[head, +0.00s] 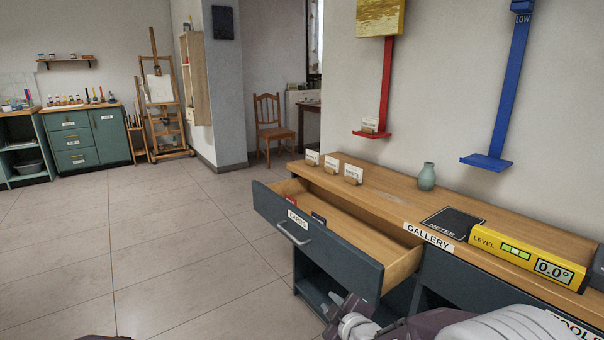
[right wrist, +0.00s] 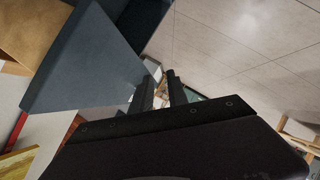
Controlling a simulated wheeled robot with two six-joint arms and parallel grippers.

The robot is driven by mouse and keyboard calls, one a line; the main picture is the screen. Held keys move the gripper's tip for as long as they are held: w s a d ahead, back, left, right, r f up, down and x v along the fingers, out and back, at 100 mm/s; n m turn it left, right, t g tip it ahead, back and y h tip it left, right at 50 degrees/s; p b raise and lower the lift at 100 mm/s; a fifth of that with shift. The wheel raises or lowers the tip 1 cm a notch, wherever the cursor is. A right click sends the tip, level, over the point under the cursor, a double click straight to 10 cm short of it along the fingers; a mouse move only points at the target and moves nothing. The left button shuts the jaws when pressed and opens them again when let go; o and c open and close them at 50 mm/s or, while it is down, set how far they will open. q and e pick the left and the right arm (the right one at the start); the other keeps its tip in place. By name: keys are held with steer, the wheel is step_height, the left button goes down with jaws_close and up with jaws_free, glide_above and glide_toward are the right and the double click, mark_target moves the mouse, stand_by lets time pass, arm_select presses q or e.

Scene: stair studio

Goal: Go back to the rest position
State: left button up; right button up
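My right gripper (head: 342,305) is at the bottom of the head view, in front of the open drawer's right end. In the right wrist view its two dark fingers (right wrist: 162,90) stand apart with a gap and nothing held between them. The dark blue-grey drawer front (right wrist: 85,60) fills the upper left of that view, close to the fingers. My left gripper is not in view.
The drawer labelled "CARDS" (head: 340,252) is pulled out of the wooden-topped cabinet (head: 390,195). Open tiled floor (head: 150,250) lies left.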

steer(key=s+d+f+m+g+h, duration=0.1)
steer(key=s+d+f+m+g, duration=0.25)
steer(key=s, duration=0.35)
steer(key=s+d+f+m+g+h, duration=0.1)
steer(key=s+d+f+m+g, duration=0.25)
steer(key=s, duration=0.35)
steer(key=s+d+f+m+g+h, duration=0.1)
steer(key=s+d+f+m+g, duration=0.3)
steer(key=s, duration=0.3)
step_height(320, 180, up, 37)
steer(key=s+m+p, duration=0.1)
steer(key=s+p, duration=0.1)
steer(key=p, duration=3.5)
steer(key=shift+a, duration=0.2)
steer(key=shift+s+m, duration=0.15)
steer(key=shift+m, duration=0.15)
